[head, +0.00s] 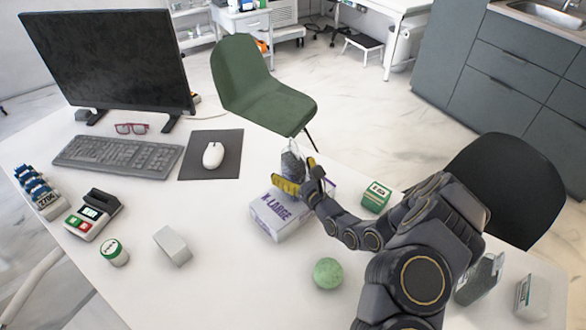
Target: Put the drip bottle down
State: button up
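The drip bottle (292,159), a clear and dark bottle, is upright at my gripper (301,177), near the table's far edge. The yellow fingers are around its lower part and appear closed on it. The bottle and fingers appear over the back of a white and purple box marked K-LARGE (283,216). The bottle's base is hidden by the fingers, so I cannot tell whether it touches the box or hangs above it.
On the white table (215,285) are a green ball (327,273), a green box (375,197), a grey block (172,246) and a green-lidded jar (114,252). A similar dark clear container (479,279) stands at right. The front middle is clear.

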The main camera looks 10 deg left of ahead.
jog(key=shift+d+r, duration=0.1)
jog(key=v, duration=1.2)
